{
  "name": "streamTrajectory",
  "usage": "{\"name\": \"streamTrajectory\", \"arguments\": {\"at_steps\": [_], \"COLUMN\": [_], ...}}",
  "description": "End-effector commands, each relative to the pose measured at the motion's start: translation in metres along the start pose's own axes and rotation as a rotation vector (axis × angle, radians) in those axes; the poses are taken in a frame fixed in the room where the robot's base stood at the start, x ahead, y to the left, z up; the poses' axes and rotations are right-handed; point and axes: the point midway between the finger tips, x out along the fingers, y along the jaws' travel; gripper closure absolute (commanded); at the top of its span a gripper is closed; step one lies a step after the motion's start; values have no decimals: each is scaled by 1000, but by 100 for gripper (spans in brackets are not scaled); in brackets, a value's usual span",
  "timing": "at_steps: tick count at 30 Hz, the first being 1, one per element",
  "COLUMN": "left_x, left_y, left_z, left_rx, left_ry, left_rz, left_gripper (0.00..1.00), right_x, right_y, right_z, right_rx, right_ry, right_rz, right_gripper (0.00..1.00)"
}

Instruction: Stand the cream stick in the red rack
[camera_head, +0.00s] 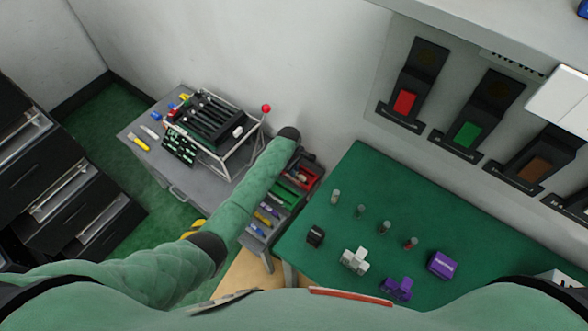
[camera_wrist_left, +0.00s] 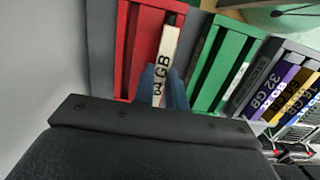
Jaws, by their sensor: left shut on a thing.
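The cream stick (camera_wrist_left: 168,55) with black "GB" lettering is between the blue fingers of my left gripper (camera_wrist_left: 162,86), which is shut on it. It lies over the red rack (camera_wrist_left: 138,45) in the left wrist view, lined up along its slots. I cannot tell how deep its lower end sits in the rack. The red rack also shows in the head view (camera_head: 308,176), just below the end of my left arm. My right gripper is in neither view.
A green rack (camera_wrist_left: 218,70) with a pale stick stands right beside the red one. Beyond it are purple (camera_wrist_left: 272,88) and yellow sticks. A wall rises close on the left. A green table (camera_head: 345,235) with small objects stands to the right.

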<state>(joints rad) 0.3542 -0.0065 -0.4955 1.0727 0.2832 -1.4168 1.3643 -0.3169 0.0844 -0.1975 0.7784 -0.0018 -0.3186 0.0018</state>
Motion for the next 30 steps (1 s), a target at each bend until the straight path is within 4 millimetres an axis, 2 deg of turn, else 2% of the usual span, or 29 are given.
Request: {"name": "streamTrajectory", "arguments": {"at_steps": [16,17,18,21,30], "left_x": [11,11,11,11,11], "left_y": [0,0,0,0,0], "left_z": [-1,-2,-2,-2,-2], "left_rx": [0,0,0,0,0], "left_ry": [0,0,0,0,0], "left_rz": [1,1,1,1,1], "left_gripper": [100,85,77,61,61], "right_x": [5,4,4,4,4], "right_y": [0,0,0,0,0], "right_z": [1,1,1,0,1], "right_rx": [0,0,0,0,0], "right_ry": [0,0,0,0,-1], "right_rz": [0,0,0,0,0], "right_gripper": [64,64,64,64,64]}}
